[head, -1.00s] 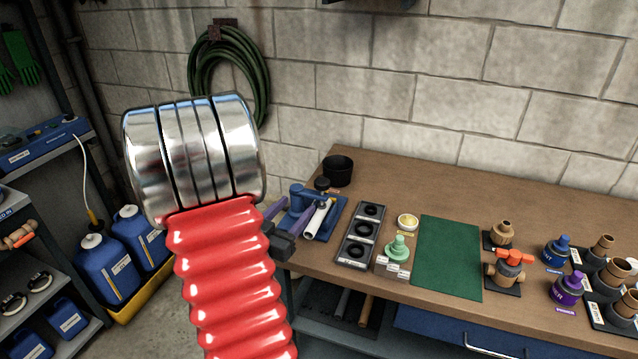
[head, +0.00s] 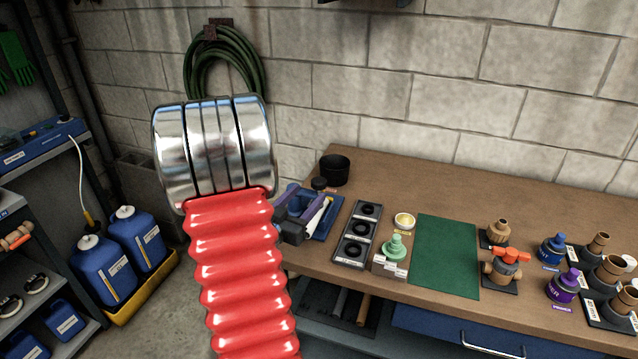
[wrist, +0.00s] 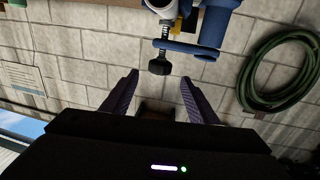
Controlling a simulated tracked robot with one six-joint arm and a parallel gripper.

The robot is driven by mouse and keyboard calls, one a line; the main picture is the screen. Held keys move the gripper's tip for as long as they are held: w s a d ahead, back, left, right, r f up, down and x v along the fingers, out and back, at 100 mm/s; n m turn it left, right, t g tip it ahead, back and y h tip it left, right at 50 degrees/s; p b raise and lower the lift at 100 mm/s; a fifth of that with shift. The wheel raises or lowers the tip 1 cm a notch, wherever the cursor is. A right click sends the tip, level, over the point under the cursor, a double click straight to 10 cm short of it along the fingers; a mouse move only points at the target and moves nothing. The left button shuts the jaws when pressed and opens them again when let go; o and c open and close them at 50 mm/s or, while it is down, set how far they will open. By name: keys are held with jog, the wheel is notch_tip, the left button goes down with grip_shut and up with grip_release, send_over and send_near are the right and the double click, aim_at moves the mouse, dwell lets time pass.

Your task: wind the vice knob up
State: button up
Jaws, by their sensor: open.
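The blue vice (head: 323,229) stands at the left end of the workbench, with a white pipe in it, partly hidden behind my gripper (head: 308,201). Its black knob (head: 320,183) shows above my fingers in the head view. In the wrist view, which looks upside down, the knob (wrist: 160,67) hangs centred at the fingertips of my gripper (wrist: 160,77), below the blue vice body (wrist: 215,22). My purple fingers are apart, one on each side of the knob's line, with clear gaps. I see no contact.
A black pot (head: 335,170) stands behind the vice. A coiled hose (head: 222,65) hangs on the wall.

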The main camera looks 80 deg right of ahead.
aim_at(315, 186)
jog(key=x, duration=0.8)
jog(key=shift+d, duration=0.15)
jog(key=c, duration=1)
